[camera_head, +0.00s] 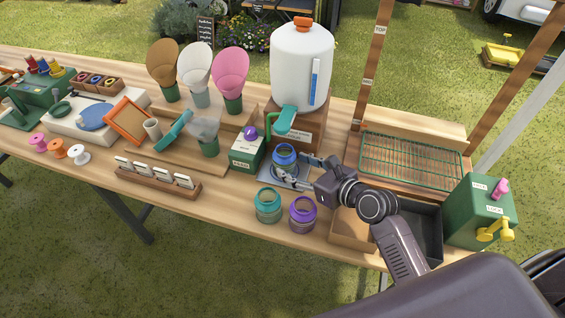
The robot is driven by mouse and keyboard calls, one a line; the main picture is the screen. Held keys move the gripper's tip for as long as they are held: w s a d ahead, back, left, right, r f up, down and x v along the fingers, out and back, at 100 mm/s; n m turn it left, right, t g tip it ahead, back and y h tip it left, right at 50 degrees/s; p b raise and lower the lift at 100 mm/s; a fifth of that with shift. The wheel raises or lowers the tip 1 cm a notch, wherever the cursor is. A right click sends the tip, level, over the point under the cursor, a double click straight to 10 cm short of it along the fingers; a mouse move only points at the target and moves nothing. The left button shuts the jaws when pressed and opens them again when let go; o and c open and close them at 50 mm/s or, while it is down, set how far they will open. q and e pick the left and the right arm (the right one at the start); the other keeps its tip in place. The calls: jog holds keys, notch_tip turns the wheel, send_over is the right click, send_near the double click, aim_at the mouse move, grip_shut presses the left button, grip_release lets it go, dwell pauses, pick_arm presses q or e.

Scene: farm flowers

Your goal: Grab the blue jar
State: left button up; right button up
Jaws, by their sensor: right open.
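The blue jar (284,156) stands upright and open-topped on a small pale square plate (268,178), in front of the white dispenser (301,70). My right gripper (300,170) comes in from the right, close beside the jar. Its fingers are apart and point left toward the jar's lower part. I cannot tell whether they touch the jar. A teal jar (268,206) and a purple jar (302,214) stand nearer the table's front edge. My left gripper is not in view.
A green box with a purple knob (246,152) stands just left of the blue jar. Open trays (352,229) and a green box with a yellow crank (480,213) lie to the right. A wire rack (410,160) is behind my right arm. Paper cones and a card holder (157,186) are left.

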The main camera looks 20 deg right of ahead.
aim_at(284, 160)
jog(key=x, duration=0.5)
jog(key=shift+w, duration=0.35)
jog(key=c, duration=1)
